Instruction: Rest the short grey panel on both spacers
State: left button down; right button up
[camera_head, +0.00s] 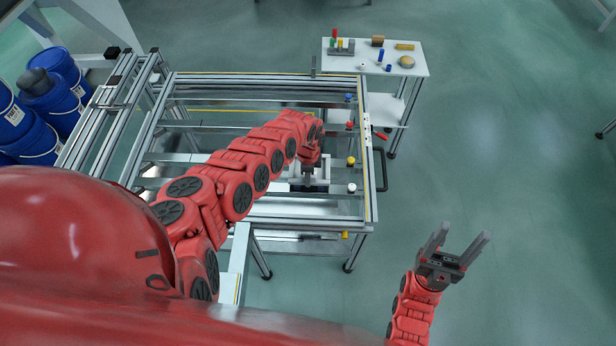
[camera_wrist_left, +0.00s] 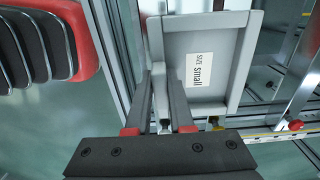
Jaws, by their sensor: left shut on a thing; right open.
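The short grey panel (camera_wrist_left: 205,45) fills the upper middle of the left wrist view. My left gripper (camera_wrist_left: 164,85) is shut on the panel's left edge. In the head view my left gripper (camera_head: 309,178) is over the right part of the frame fixture, and the panel (camera_head: 323,174) shows only partly around it. I cannot make out the two spacers or whether the panel touches anything beneath. My right gripper (camera_head: 463,237) is open and empty, off the fixture at lower right.
The aluminium frame fixture (camera_head: 215,76) has several crossbars and coloured knobs (camera_head: 350,160) along its right side. A small white table (camera_head: 345,66) with blocks stands behind at right. Blue drums (camera_head: 65,68) stand at far left. Floor around my right gripper is clear.

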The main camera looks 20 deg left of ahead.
pick_arm(q)
jog(key=shift+f+b, duration=0.35)
jog(key=shift+f, duration=0.05)
jog(key=c, duration=0.7)
grip_release()
jog(key=shift+r, duration=0.1)
jog(key=shift+w+r, duration=0.2)
jog(key=shift+r, duration=8.45)
